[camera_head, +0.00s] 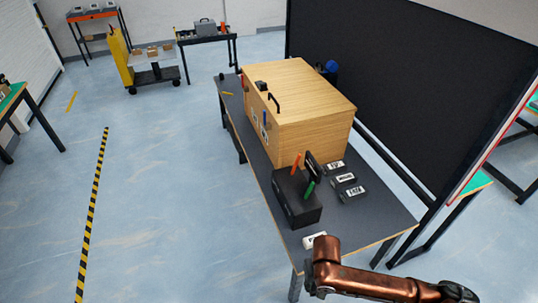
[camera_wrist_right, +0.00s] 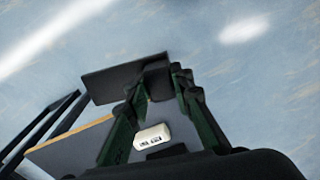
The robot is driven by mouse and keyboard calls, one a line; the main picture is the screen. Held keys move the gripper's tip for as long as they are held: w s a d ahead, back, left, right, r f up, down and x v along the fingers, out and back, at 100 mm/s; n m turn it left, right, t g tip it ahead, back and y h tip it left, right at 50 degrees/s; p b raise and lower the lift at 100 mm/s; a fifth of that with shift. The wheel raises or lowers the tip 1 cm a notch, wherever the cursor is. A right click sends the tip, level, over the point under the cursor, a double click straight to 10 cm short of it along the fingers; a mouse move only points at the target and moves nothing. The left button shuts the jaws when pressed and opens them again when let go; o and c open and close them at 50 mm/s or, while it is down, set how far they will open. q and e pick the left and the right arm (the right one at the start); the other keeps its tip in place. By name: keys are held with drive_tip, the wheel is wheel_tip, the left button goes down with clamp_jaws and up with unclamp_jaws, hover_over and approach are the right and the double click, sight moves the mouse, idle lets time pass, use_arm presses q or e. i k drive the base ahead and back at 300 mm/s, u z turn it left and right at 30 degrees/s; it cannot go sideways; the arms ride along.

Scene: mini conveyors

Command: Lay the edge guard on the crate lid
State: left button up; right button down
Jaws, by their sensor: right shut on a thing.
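The wooden crate (camera_head: 318,128) stands on the dark table, and its flat lid (camera_head: 310,88) faces up. A black handle and a small dark block sit along its left edge. In the right wrist view, my right gripper (camera_wrist_right: 158,76) has its green-padded fingers shut on a dark, flat, angular piece (camera_wrist_right: 110,82), which looks like the edge guard. The fingers partly cover it. In the head view, my copper right arm crosses the near end of the table, well away from the crate; the held piece cannot be made out there. My left gripper is not in view.
A black box (camera_head: 290,205) with upright orange and green pieces stands before the crate. Several dark labelled blocks (camera_head: 344,179) lie beside it. A white labelled block (camera_head: 314,240) is at the table's near corner. A tall black panel (camera_head: 400,90) stands behind the table.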

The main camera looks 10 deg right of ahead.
sight(314, 77)
drive_tip(key=u, duration=0.7)
drive_tip(key=i, duration=2.05)
drive_tip(key=z, duration=0.7)
